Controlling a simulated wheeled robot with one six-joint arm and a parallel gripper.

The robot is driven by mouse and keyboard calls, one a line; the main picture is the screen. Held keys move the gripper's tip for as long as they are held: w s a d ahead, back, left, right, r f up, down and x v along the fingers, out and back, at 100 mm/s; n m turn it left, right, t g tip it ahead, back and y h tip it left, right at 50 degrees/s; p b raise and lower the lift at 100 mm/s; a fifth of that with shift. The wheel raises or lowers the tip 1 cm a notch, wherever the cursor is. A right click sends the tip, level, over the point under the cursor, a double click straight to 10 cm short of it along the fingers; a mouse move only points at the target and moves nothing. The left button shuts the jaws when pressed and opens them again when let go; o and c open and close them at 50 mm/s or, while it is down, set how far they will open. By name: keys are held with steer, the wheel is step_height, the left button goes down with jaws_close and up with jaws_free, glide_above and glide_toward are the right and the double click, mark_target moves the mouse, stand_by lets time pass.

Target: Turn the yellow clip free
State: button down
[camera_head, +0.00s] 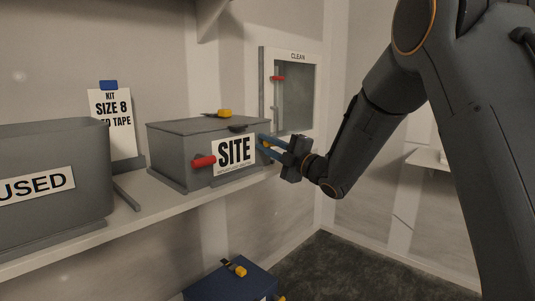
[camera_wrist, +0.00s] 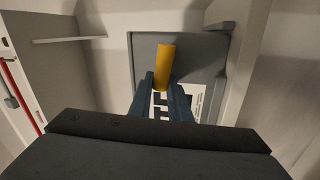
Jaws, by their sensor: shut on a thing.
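The grey box labelled SITE (camera_head: 185,150) stands on the shelf with its lid down. My gripper (camera_head: 262,144) is at the right end of its labelled front. In the wrist view my gripper (camera_wrist: 161,88) is shut on the yellow clip (camera_wrist: 165,62), which sticks up past the blue fingertips against the grey box (camera_wrist: 205,55). In the head view the fingers mostly hide this clip; only a bit of yellow shows between them. Another yellow piece (camera_head: 224,113) lies on top of the lid. A red handle (camera_head: 203,161) sticks out of the front, left of the label.
A grey bin labelled USED (camera_head: 60,150) and a SIZE 8 card (camera_head: 118,135) stand to the left on the shelf (camera_head: 135,213). A CLEAN cabinet (camera_head: 265,85) with a red handle is on the wall behind. A blue case (camera_head: 232,283) with yellow clips sits below.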

steer(key=shift+f+n+g+y+b, duration=0.3)
steer(key=shift+f+n+b, duration=0.05)
steer(key=shift+n+b, duration=0.6)
steer(key=c, duration=1.9)
jaws_free()
steer(key=shift+d, duration=0.1)
steer(key=v, duration=0.7)
steer(key=shift+s+d+b, duration=0.25)
steer(key=shift+s+b, duration=0.05)
steer(key=shift+f, duration=0.1)
